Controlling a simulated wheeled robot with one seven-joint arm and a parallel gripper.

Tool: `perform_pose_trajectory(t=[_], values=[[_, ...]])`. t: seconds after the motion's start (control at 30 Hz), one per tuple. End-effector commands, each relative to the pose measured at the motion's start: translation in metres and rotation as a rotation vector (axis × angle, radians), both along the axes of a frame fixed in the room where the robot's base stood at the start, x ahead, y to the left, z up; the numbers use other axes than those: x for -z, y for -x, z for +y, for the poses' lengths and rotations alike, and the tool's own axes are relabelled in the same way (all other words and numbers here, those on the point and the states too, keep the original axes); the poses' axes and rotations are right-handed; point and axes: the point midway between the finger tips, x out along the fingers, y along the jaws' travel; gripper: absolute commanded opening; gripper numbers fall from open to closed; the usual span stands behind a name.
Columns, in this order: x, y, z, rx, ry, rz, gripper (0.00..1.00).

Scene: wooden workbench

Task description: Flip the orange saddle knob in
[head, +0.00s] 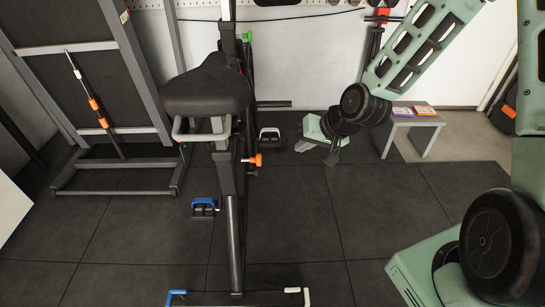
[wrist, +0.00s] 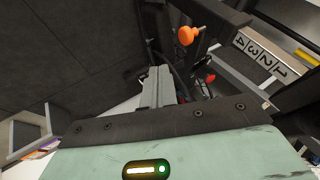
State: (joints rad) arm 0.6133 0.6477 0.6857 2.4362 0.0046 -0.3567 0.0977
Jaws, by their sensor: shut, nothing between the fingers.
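The orange saddle knob (head: 256,159) sticks out to the right from the dark upright post of an exercise bike, below the black saddle (head: 207,87). In the wrist view the orange knob (wrist: 188,35) is at the top, on a short stem from the dark frame. My gripper (head: 333,157) is to the right of the knob, apart from it, at about the same height in the picture. Its grey fingers (wrist: 157,88) are shut and empty in the wrist view, and point below and left of the knob.
A numbered scale (wrist: 259,52) runs along a bar in the wrist view. A small grey bench (head: 419,127) stands at right. The dark floor between is open.

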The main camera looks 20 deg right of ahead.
Motion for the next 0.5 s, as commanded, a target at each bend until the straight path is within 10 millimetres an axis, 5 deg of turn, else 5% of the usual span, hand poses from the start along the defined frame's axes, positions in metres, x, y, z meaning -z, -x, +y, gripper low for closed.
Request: perform_pose_trajectory(t=[0.5], values=[[0.068, -0.041, 0.026, -0.002, 0.000, 0.004, 0.00]])
